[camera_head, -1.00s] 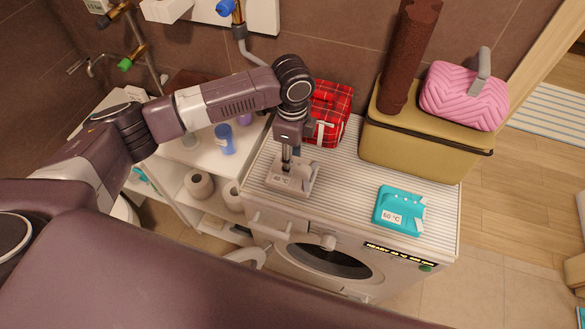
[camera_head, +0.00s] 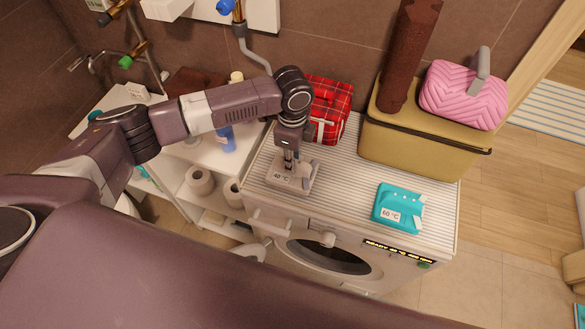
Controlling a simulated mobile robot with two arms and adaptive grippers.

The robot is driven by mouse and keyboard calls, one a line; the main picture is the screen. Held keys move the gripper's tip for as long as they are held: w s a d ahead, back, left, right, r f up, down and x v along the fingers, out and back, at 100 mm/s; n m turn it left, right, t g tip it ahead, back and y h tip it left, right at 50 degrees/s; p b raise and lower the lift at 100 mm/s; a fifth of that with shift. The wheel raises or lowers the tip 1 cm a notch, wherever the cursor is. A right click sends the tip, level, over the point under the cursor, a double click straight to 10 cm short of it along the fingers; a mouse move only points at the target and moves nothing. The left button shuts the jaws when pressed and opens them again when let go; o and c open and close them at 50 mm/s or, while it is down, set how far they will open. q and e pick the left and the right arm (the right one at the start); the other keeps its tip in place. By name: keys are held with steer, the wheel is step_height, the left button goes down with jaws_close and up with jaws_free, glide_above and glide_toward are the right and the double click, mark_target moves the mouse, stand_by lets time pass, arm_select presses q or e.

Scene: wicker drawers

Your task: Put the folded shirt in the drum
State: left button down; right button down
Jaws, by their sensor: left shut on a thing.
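A pale grey folded shirt (camera_head: 303,184) with a "40 °C" label lies at the left front of the washing machine's ribbed top (camera_head: 335,187). My left gripper (camera_head: 288,166) points down onto this shirt from above and is shut on it; its fingertips are partly hidden. A teal folded shirt (camera_head: 399,207) with a "60 °C" label lies apart on the right front of the top. The drum (camera_head: 332,258) shows as a dark round opening in the machine's front, below the top. My right gripper is not in view.
A red plaid bag (camera_head: 328,105) stands behind my left gripper. A tan box (camera_head: 420,140) carries a pink bag (camera_head: 462,96) and a brown roll (camera_head: 408,55) at the back right. A white shelf (camera_head: 218,165) with a blue bottle stands at left. The top's middle is clear.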

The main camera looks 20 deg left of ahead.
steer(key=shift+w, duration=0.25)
